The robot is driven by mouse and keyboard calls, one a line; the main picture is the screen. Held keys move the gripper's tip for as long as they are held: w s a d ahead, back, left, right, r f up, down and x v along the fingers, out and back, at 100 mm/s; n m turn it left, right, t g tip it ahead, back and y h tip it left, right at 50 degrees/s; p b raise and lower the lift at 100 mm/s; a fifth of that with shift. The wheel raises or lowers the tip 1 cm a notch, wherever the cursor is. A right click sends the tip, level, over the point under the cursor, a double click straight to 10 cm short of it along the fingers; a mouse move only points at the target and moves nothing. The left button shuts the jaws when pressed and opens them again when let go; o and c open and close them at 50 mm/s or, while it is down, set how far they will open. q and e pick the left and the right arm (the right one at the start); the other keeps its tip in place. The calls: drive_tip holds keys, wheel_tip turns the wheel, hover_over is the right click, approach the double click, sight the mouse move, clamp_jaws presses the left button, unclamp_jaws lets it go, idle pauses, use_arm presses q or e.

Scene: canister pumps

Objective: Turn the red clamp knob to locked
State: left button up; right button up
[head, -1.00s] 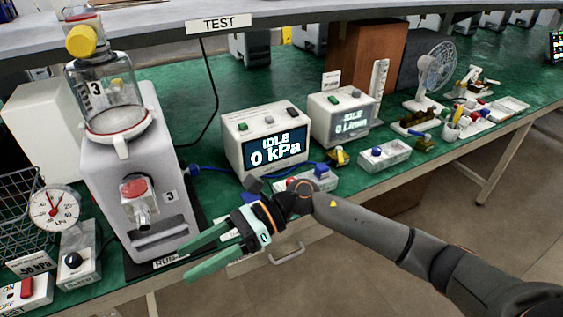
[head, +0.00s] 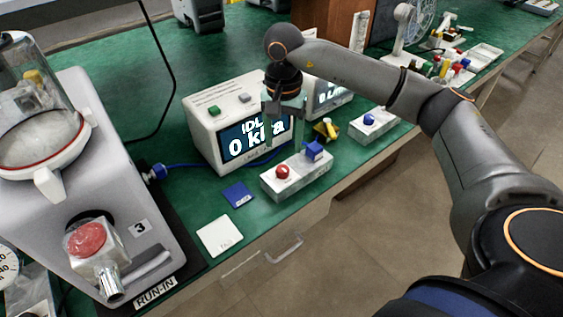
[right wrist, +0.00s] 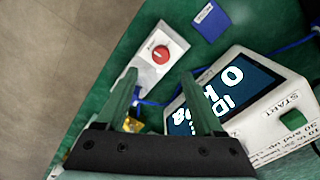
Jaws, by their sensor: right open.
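A red round knob (head: 283,172) sits on a small white-grey block (head: 290,188) near the bench's front edge, with a blue piece (head: 313,150) at the block's other end. The right wrist view also shows the red knob (right wrist: 160,53), with a white mark across it. A second, larger red knob (head: 88,238) is on the front of the grey machine at left. My right gripper (head: 284,128) points down behind the block, in front of the display box. Its green fingers are apart, with nothing clearly held, and the knob lies beyond their tips in the wrist view. My left gripper is not in view.
The display box (head: 208,140) reading 0 kPa stands close behind my right gripper. A blue card (head: 238,194) and a white card (head: 219,235) lie left of the block. Brass fitting (head: 326,128) and a block with a blue knob (head: 374,126) are to the right.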

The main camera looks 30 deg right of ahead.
sight(283, 168)
wheel_tip(283, 168, down, 8)
drive_tip(key=shift+f, duration=0.2)
clamp_jaws()
idle(0.6)
